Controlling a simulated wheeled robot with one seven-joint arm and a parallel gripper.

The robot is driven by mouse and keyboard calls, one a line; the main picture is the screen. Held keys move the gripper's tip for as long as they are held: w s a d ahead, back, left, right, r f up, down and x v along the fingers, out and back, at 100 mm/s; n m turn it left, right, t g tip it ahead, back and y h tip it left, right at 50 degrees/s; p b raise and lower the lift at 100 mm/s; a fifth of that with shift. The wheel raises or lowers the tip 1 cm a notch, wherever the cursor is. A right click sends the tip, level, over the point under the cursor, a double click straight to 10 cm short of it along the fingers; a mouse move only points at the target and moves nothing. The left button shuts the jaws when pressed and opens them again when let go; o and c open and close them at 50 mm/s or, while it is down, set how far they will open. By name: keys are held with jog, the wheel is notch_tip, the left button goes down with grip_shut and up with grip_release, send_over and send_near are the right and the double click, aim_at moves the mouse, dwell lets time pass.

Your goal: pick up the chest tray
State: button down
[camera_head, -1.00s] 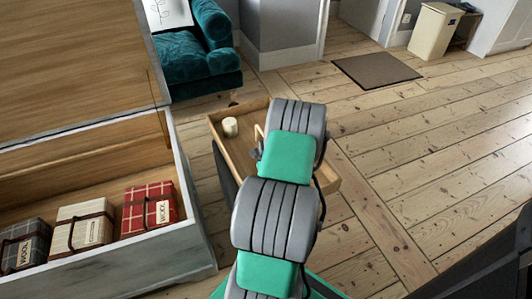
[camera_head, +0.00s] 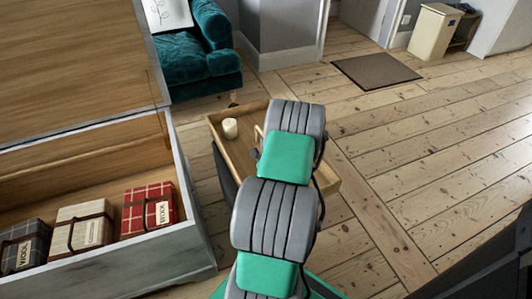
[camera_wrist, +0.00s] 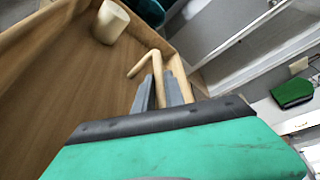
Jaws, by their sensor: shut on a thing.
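The chest tray (camera_head: 240,150) is a shallow light-wood tray with raised sides, seen beyond my arm in the head view and filling the left of the wrist view (camera_wrist: 55,85). A white cylinder like a candle (camera_head: 230,127) stands in it and also shows in the wrist view (camera_wrist: 111,22). A pale bent-rod handle (camera_wrist: 150,60) rises at the tray's side. My gripper (camera_wrist: 159,88) is shut on the tray by this handle, its grey fingers either side of one leg. In the head view my arm hides the gripper and the tray's middle.
An open chest (camera_head: 192,205) stands at left, holding strapped wool bundles, one red plaid (camera_head: 149,208). A teal armchair (camera_head: 203,65) stands behind the tray. A dark mat (camera_head: 376,70) and a cream bin (camera_head: 434,31) are at the back right. The floorboards at right are clear.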

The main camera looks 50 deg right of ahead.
dwell(0.8)
jog(key=shift+d+r, duration=0.1)
jog(key=shift+r, duration=0.1)
jog(key=shift+r, duration=0.1)
